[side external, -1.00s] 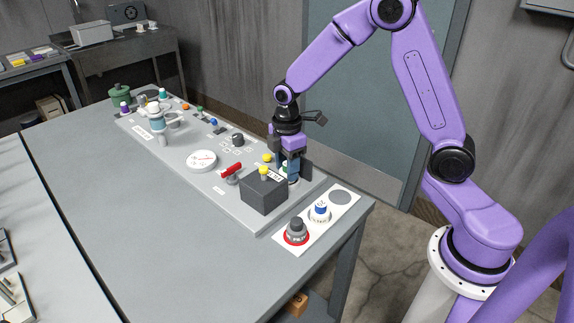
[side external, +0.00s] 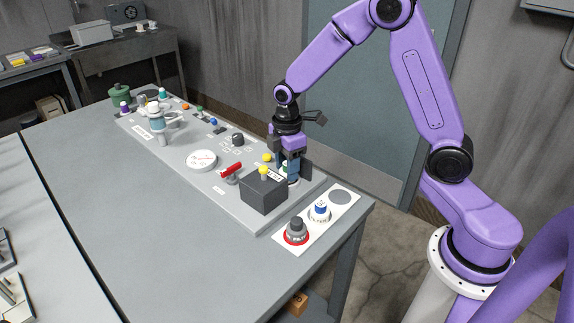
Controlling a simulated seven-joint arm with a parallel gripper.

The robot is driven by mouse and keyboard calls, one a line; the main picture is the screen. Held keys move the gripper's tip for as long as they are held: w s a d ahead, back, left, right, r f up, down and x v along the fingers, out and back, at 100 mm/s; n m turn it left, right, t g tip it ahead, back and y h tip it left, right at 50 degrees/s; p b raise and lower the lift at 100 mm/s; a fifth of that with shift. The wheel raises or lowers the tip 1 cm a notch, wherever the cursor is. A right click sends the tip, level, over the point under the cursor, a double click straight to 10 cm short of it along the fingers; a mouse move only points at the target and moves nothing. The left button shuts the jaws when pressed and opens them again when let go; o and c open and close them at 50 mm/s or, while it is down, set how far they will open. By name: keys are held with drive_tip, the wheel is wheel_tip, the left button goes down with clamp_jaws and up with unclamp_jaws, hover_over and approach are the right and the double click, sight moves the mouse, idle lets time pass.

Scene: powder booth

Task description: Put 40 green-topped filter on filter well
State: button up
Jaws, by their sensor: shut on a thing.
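My gripper (side external: 292,170) points down over the near right end of the grey panel, just behind the dark box. It is shut on the green-topped filter (side external: 285,169), of which only a little pale green shows between the fingers. The filter well is at or under the fingertips, and the fingers and dark box hide most of it. I cannot tell whether the filter sits in the well or is held just above it.
The dark box (side external: 264,191) with a yellow knob stands close in front of my gripper. A red lever (side external: 231,170) and a white dial (side external: 202,160) are to the left. A white card (side external: 287,240) holds a blue-topped filter (side external: 320,211), a grey-topped part (side external: 296,231) and a bare grey circle.

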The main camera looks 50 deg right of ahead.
drive_tip(key=shift+f, duration=0.6)
idle(0.7)
drive_tip(key=o, duration=1.1)
drive_tip(key=o, duration=0.5)
drive_tip(key=shift+r, duration=0.1)
drive_tip(key=shift+r, duration=3.9)
